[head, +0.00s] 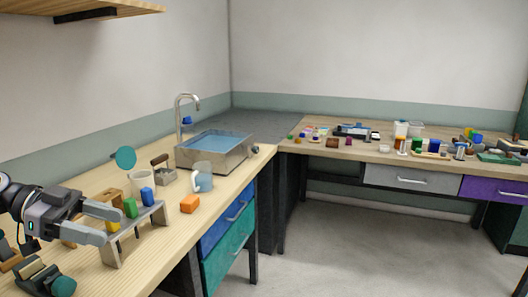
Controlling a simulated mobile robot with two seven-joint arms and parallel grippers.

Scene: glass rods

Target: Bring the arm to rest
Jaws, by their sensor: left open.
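My left gripper (112,226) comes in from the left edge, above the near part of the wooden counter (190,228). Its two grey fingers are apart, with nothing visible between them. Close by is a grey rack (158,216) holding a yellow, a green (130,208) and a blue (147,195) piece. The fingers overlap the rack's left side in the picture; I cannot tell whether they touch it. My right gripper is not in view. I cannot make out any glass rods.
A white cup (141,180), a glass mug (203,177) and an orange block (190,204) stand beyond the rack. A water-filled sink (214,147) with a tap is behind. A dark tape dispenser (40,278) lies nearest. A cluttered bench (345,150) is at the right; open floor lies between.

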